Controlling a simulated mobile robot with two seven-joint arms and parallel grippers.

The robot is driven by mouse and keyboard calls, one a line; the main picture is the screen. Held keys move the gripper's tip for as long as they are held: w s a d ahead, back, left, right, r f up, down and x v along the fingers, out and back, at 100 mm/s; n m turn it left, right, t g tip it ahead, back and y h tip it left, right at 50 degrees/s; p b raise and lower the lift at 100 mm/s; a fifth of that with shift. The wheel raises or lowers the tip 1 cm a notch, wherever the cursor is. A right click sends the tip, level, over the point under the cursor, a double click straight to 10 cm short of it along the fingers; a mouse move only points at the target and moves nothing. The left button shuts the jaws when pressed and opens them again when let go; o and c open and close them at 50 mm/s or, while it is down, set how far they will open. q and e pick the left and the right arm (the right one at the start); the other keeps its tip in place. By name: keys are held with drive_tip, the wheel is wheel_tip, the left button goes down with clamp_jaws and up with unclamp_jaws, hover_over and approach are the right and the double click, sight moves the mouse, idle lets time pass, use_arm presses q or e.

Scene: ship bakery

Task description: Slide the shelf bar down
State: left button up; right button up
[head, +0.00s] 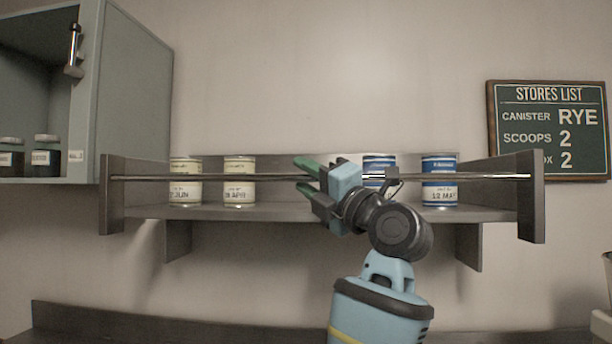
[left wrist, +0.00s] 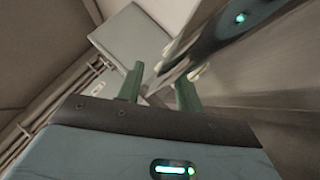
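The shelf bar (head: 450,177) is a thin shiny metal rod across the front of a grey wall shelf (head: 140,211), level, between the shelf's two end panels. In the head view my left gripper (head: 304,176) is in front of the bar's middle, fingers pointing left. Its two green fingers stand apart, one above and one below the bar's line; I cannot tell whether the bar lies between them. In the left wrist view the fingers (left wrist: 158,90) are also apart, and nothing clearly sits gripped between them. My wrist hides part of the bar. My right gripper is not in view.
Cream-labelled cans (head: 239,181) and blue-labelled cans (head: 439,180) stand on the shelf behind the bar. An open cabinet (head: 135,95) with dark jars hangs at left. A stores list board (head: 548,130) hangs at right. The wall above the shelf is clear.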

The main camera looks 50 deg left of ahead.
use_arm(q)
drive_tip(key=shift+a, duration=0.1)
clamp_jaws()
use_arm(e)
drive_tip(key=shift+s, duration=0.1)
use_arm(q)
wheel_tip(320, 180, down, 8)
drive_tip(key=b, duration=0.1)
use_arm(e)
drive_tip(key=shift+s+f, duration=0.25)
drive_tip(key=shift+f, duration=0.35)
use_arm(q)
drive_tip(key=shift+f, duration=0.1)
unclamp_jaws()
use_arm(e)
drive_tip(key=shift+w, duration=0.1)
